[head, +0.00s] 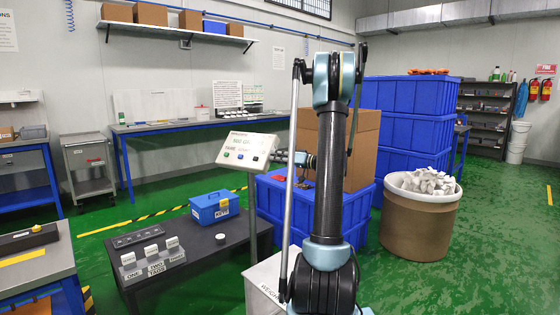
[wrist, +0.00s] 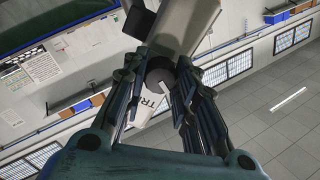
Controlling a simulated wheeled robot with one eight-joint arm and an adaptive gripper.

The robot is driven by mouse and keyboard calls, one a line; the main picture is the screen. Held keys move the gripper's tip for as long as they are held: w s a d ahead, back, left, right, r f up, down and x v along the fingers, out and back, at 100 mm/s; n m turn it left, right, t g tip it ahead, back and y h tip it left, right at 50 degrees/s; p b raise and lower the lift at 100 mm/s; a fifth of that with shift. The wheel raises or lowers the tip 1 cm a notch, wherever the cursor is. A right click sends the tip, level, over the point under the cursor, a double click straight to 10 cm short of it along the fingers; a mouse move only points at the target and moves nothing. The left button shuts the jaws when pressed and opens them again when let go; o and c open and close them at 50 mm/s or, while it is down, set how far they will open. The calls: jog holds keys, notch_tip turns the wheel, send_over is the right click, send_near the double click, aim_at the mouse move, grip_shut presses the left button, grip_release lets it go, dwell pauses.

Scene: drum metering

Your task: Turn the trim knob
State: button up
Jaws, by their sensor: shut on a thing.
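In the wrist view the dark round trim knob (wrist: 160,69) sits between the two fingers of my gripper (wrist: 159,78), which is shut on it. A white label (wrist: 152,103) beside the knob shows the letters "TR"; the rest is covered. The knob is on a pale housing (wrist: 185,22). In the head view my gripper (head: 283,157) reaches to the right edge of the tilted indicator panel (head: 247,150), which has a lit display and coloured buttons on a post. The knob cannot be made out there.
A dark low table (head: 190,255) holds a blue box (head: 214,207) and several white-topped blocks. Blue crates (head: 413,110), a cardboard box (head: 362,140) and a drum of white pieces (head: 418,225) stand to the right. Green floor is open at the far right.

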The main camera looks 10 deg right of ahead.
jog(key=shift+w+f, duration=0.1)
dwell(0.3)
jog(key=o, duration=1.1)
jog(key=shift+w+f, duration=0.1)
jog(key=v, duration=1.2)
